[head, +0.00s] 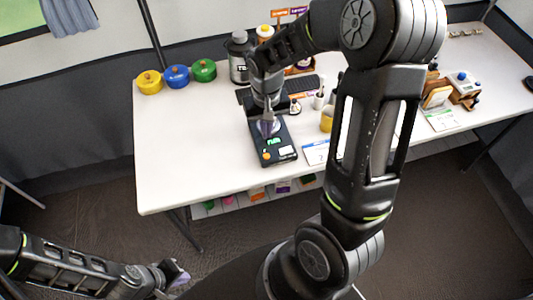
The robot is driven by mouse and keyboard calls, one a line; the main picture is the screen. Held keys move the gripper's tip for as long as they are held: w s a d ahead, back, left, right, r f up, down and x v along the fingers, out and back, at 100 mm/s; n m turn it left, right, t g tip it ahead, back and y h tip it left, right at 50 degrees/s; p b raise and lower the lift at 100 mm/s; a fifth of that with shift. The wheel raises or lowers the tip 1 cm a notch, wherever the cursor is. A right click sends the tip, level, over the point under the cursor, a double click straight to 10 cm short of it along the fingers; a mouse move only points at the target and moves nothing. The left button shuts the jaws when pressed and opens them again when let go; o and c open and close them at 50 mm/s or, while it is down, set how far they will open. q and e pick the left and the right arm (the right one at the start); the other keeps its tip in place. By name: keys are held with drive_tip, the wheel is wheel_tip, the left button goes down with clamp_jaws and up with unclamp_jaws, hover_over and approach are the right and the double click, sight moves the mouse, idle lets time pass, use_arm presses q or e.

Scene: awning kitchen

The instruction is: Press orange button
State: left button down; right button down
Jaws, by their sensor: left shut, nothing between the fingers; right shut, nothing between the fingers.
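A black device (281,155) with a green lit display and a white label lies on the white table near its front edge. Its small orange button (266,155) shows at the left front corner, beside the display. My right gripper (267,132) is shut and points down over the device, just behind the display and the orange button. I cannot tell whether its tips touch the device. The gripper hides part of the device's back half. My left gripper (180,275) is shut and empty, low at the bottom left, away from the table.
A dark jar (239,60) stands behind the device. A yellow mug (327,119) and a card (316,153) are to its right. The table's left front is clear.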

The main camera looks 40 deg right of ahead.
drive_tip(key=shift+r+p, duration=0.4)
drive_tip(key=shift+r, duration=0.25)
drive_tip(key=shift+f, duration=0.1)
idle(0.4)
drive_tip(key=s+a+f, duration=0.1)
drive_tip(key=a+f, duration=0.2)
drive_tip(key=f, duration=0.1)
drive_tip(key=s+a+f+y, duration=0.1)
drive_tip(key=s+a+f, duration=0.1)
drive_tip(key=a+f, duration=0.2)
drive_tip(key=s+a+f+n+y, duration=0.1)
drive_tip(key=s+a+f, duration=0.1)
drive_tip(key=f, duration=0.3)
drive_tip(key=shift+a+f, duration=0.15)
drive_tip(key=shift+a, duration=0.6)
drive_tip(key=s+a+f+y, duration=0.2)
drive_tip(key=s+a+f, duration=0.7)
drive_tip(key=s+a, duration=0.35)
drive_tip(key=w+f+b, duration=0.1)
drive_tip(key=b, duration=0.1)
drive_tip(key=w+a+f+n+b, duration=0.1)
drive_tip(key=b, duration=0.1)
drive_tip(key=shift+a+f, duration=0.25)
drive_tip(key=shift+a, duration=0.05)
drive_tip(key=shift+d, duration=0.1)
